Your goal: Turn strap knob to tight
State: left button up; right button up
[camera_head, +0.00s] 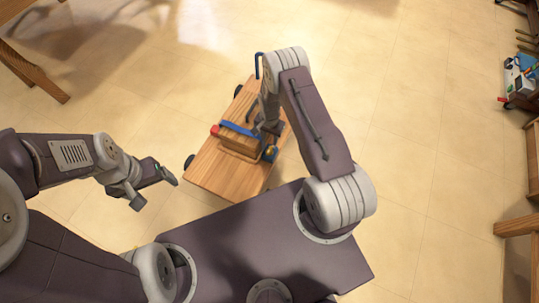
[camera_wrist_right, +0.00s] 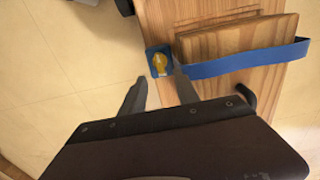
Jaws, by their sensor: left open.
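The strap knob is a small yellow knob (camera_head: 271,153) on a blue plate at the right edge of a wooden cart. It also shows in the right wrist view (camera_wrist_right: 159,62). A blue strap (camera_head: 240,129) runs across a wooden block (camera_head: 240,146) on the cart. My right gripper (camera_wrist_right: 160,84) has its fingers apart, with nothing between them. The knob lies just beyond the fingertips, between their lines; I cannot tell if either finger touches the plate. My left gripper (camera_head: 157,194) is open and empty, left of the cart.
The wooden cart (camera_head: 215,172) has dark wheels and stands on a tiled floor. A blue hooked bar (camera_head: 257,66) stands at its far end. Wooden furniture (camera_head: 35,73) is at the far left. A box of tools (camera_head: 520,80) is at the far right. Floor right of the cart is clear.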

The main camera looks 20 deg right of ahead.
aim_at(269, 149)
notch_tip(269, 149, down, 9)
jog(key=b, duration=0.5)
jog(key=shift+r, duration=0.1)
grip_shut()
